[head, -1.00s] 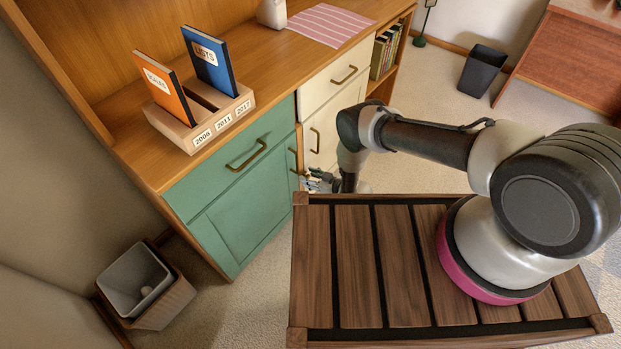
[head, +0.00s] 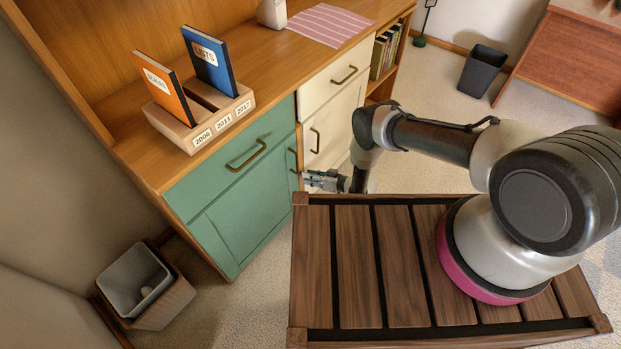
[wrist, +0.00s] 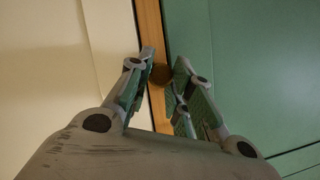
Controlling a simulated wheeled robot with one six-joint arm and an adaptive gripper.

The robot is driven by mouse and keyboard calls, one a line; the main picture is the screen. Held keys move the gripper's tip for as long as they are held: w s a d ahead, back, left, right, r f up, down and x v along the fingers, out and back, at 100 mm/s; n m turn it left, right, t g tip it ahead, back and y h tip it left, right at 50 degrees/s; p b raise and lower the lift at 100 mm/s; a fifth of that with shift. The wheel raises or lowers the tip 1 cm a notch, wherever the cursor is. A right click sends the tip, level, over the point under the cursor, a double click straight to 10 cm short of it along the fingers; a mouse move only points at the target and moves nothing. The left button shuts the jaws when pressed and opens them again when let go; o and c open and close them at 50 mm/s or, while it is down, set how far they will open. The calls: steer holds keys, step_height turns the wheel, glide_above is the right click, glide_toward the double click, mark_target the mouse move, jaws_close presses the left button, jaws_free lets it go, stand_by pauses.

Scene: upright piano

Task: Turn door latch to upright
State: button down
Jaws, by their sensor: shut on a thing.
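The green cabinet door (head: 240,215) is closed, below a green drawer. A thin brass latch (head: 294,160) shows at the door's right edge in the head view, beside the wooden strip. In the wrist view a small round brown-brass part of the latch (wrist: 160,74) sits in front of that strip, between the fingertips. My gripper (wrist: 164,68) is shut on it, one finger on each side. In the head view my gripper (head: 306,176) reaches left to the latch's lower end. The fingers hide part of the latch, so its exact angle is hard to tell.
A cream drawer and cream door (head: 326,128) with brass handles stand right of the strip. A slatted wooden surface (head: 360,265) lies under my arm. A grey bin (head: 133,278) is at lower left. An organizer with two books (head: 205,125) stands on the desktop.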

steer(key=shift+m, duration=0.3)
steer(key=shift+w+y, duration=0.1)
steer(key=shift+y, duration=0.2)
steer(key=c, duration=1.3)
jaws_free()
steer(key=shift+o, duration=0.2)
steer(key=shift+d, duration=0.1)
steer(key=v, duration=1.2)
steer(key=shift+w+r, duration=0.1)
